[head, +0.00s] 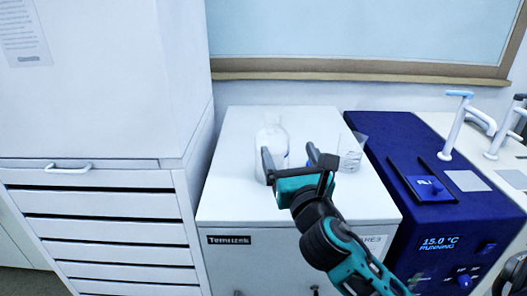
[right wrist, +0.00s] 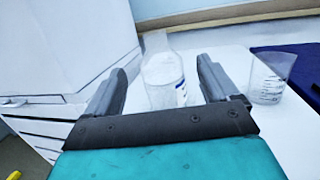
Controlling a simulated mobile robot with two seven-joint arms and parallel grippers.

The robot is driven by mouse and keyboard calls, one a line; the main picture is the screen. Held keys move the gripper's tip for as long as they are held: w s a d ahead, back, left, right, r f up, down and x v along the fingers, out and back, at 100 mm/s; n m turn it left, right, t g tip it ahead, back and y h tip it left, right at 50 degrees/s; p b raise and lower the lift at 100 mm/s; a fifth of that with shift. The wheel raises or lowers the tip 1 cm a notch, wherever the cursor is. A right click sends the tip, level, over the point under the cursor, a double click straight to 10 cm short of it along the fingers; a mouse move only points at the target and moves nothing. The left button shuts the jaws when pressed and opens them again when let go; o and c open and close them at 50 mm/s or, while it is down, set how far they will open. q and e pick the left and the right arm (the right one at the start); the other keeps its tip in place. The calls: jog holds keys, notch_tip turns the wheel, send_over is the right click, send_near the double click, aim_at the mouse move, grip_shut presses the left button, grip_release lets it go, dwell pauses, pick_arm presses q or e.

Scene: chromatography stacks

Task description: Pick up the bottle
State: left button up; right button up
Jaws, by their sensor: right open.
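The bottle (head: 271,139) is clear to whitish and stands upright on top of the white cabinet. In the right wrist view, the bottle (right wrist: 163,84) shows between the two fingers, with a blue mark on its side. My right gripper (head: 289,153) is open, with its fingers pointing toward the bottle. In the head view its left finger covers part of the bottle. The right wrist view shows the gripper (right wrist: 162,72) empty; I cannot tell how far the bottle reaches between the fingers. My left gripper is not in view.
A clear beaker (head: 350,153) stands right of the gripper on the white cabinet (head: 235,195); it also shows in the right wrist view (right wrist: 268,82). A blue instrument (head: 398,150) with a display adjoins on the right. A tall white drawer unit (head: 95,80) stands left.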

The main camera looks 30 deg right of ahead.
aim_at(274, 129)
jog(key=x, duration=0.7)
jog(key=shift+w+d+r, duration=0.1)
jog(key=shift+w, duration=0.05)
jog(key=shift+a+f+x, duration=0.1)
jog(key=shift+x, duration=0.75)
jog(key=shift+a+f+x, duration=0.15)
jog(key=shift+x, duration=0.7)
jog(key=shift+a+f+x, duration=0.1)
jog(key=shift+x, duration=0.75)
jog(key=shift+w, duration=0.2)
jog(key=shift+c, duration=0.4)
